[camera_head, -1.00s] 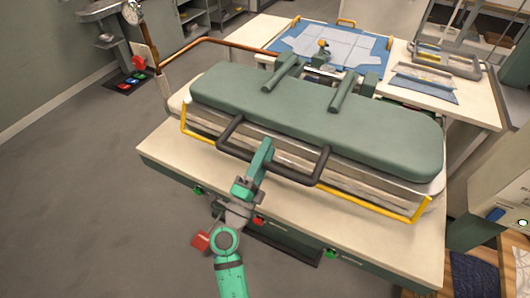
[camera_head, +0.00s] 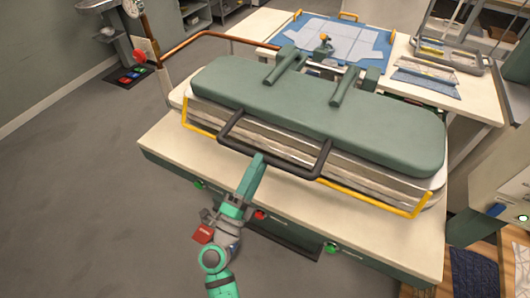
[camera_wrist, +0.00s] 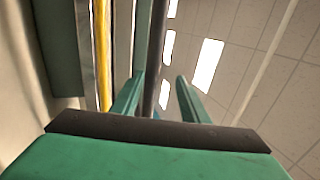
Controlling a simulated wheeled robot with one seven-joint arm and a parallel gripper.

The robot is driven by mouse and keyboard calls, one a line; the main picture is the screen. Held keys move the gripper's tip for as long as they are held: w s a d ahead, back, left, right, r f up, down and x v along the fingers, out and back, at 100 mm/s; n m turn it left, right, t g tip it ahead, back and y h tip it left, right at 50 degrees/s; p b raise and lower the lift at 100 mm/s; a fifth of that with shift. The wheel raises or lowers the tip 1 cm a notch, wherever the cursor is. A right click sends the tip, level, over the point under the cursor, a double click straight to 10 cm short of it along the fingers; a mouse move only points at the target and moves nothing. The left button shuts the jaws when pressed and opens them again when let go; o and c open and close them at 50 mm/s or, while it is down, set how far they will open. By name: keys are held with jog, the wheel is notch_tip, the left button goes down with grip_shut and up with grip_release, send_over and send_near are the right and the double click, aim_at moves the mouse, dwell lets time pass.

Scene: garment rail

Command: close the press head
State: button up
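The press head (camera_head: 310,110) is a long green padded slab lying low over the pale lower bed (camera_head: 290,148) in the head view. Its dark handle (camera_head: 310,172) sticks out at the front. My gripper (camera_head: 259,158) is at the handle's front bar, near its middle. In the wrist view my gripper's two green fingers (camera_wrist: 160,82) are apart, and the dark handle bar (camera_wrist: 154,60) shows in the gap between them. I cannot tell whether they touch the bar.
A yellow guard rail (camera_head: 375,199) runs along the press front. The pale worktop (camera_head: 175,150) is bare at the left front. A blue board (camera_head: 290,38) with pale cloth lies behind. A copper-coloured pipe (camera_head: 205,36) curves at the back left. Grey floor is free at left.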

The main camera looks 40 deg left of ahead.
jog(key=shift+v, duration=2)
jog(key=shift+s, duration=0.15)
jog(key=s+d+f+n+g, duration=0.2)
jog(key=d+f+n+g, duration=0.5)
jog(key=d+f+n, duration=0.7)
jog(key=s+d+f+g, duration=0.1)
jog(key=s+d+f, duration=0.4)
jog(key=s+d, duration=0.3)
jog(key=s+d+r+n+t+h, duration=0.1)
jog(key=s+d+r+n+h, duration=0.1)
jog(key=s+d+r, duration=0.4)
jog(key=s+h, duration=0.1)
jog(key=s, duration=0.2)
jog(key=shift+d+r+h, duration=0.25)
jog(key=shift+d+h, duration=0.05)
